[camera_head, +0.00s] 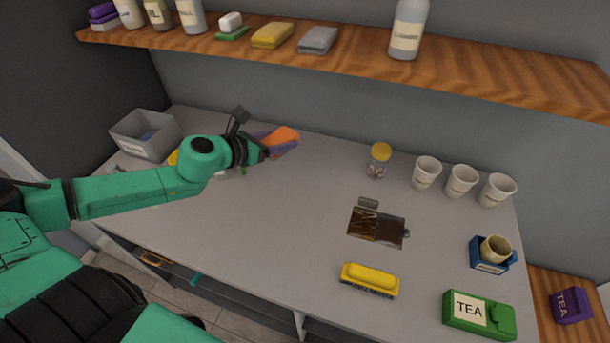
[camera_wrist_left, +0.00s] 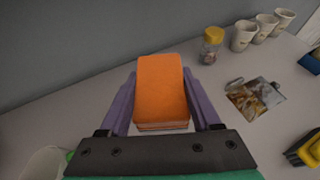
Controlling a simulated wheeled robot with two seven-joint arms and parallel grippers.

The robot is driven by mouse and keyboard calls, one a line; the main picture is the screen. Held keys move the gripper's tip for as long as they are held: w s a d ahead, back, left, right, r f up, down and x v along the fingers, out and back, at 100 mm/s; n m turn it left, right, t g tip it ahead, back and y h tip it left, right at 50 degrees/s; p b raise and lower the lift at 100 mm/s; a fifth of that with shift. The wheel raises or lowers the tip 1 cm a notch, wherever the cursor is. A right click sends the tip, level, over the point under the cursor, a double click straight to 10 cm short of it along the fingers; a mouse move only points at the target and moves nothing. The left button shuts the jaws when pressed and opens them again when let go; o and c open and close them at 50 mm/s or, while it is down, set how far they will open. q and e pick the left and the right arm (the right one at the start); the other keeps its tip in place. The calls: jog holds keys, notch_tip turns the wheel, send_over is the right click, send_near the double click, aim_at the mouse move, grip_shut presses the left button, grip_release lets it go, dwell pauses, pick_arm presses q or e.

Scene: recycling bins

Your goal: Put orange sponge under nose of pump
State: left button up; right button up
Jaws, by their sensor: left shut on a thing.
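My left gripper (camera_head: 275,143) is shut on the orange sponge (camera_head: 285,138), holding it near the back wall, over the grey counter (camera_head: 270,225). In the left wrist view the sponge (camera_wrist_left: 161,88) sits between the two purple fingers of the gripper (camera_wrist_left: 162,100), its wide orange face showing. I cannot make out a pump nose in either view; my left arm covers part of the counter at the left. My right gripper is not in view.
A grey bin (camera_head: 145,133) stands back left. A yellow-lidded jar (camera_head: 379,160) and white cups (camera_head: 460,181) stand at the back right. A yellow brush (camera_head: 369,278) and green tea box (camera_head: 478,315) are in front. A wooden shelf (camera_head: 350,62) hangs above. The middle counter is mostly clear.

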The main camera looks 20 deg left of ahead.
pick_arm(q)
notch_tip(320, 180, down, 5)
jog(key=s+b, duration=0.1)
jog(key=b, duration=0.3)
send_over(280, 199)
notch_tip(280, 199, down, 9)
jog(key=shift+f, duration=0.2)
notch_tip(280, 199, down, 4)
jog(key=shift+w+f+b, duration=0.1)
jog(key=shift+f+b, duration=0.05)
jog(key=shift+b, duration=0.2)
jog(key=shift+f, duration=0.4)
jog(key=o, duration=1.5)
jog(key=shift+c, duration=0.2)
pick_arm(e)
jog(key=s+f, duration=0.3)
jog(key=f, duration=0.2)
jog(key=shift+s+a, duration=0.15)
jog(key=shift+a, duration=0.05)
